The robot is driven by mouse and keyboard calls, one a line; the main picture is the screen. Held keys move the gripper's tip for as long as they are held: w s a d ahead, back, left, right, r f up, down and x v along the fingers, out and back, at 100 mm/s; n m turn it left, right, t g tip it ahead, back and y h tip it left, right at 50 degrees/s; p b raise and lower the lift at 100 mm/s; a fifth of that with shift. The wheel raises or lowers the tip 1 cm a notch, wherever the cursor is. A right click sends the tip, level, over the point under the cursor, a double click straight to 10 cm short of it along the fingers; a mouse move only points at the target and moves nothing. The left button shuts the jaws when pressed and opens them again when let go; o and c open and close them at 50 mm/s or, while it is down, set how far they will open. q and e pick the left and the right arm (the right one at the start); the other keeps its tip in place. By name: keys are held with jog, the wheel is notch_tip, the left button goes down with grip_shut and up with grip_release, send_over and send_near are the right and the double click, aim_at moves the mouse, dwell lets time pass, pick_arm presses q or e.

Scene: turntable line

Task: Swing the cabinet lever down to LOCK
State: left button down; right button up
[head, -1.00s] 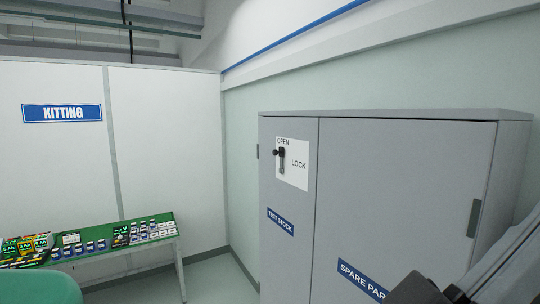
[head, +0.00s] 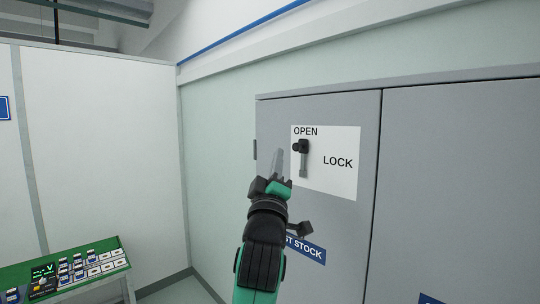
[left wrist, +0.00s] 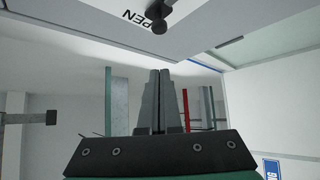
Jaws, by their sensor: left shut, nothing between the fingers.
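The grey cabinet (head: 340,105) has a white plate (head: 342,180) on its left door, marked OPEN at the top and LOCK at the right. The lever (head: 302,149) shows a dark knob near the word OPEN, with a grey upright bar below it. My left gripper (head: 278,158) is raised in front of the door, just left of the lever, shut and empty. In the left wrist view its fingers (left wrist: 160,75) are together, and the lever's dark knob (left wrist: 157,20) is beyond the tips, apart from them in the picture. My right gripper is out of view.
A green-topped bench (head: 75,268) with small items stands at the lower left. A white partition (head: 105,150) is behind it. A blue label (head: 308,250) on the door is partly hidden by my left arm. The space left of the cabinet looks clear.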

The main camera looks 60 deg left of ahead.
pick_arm(q)
jog(key=shift+s+a, duration=0.1)
jog(key=shift+a, duration=0.05)
jog(key=p+x, duration=0.5)
jog(key=x, duration=0.5)
jog(key=d+f, duration=0.1)
jog(key=w+d+f, duration=0.1)
jog(key=shift+w+d+f+p, duration=0.2)
jog(key=shift+f+p, duration=0.1)
jog(key=shift+f, duration=0.1)
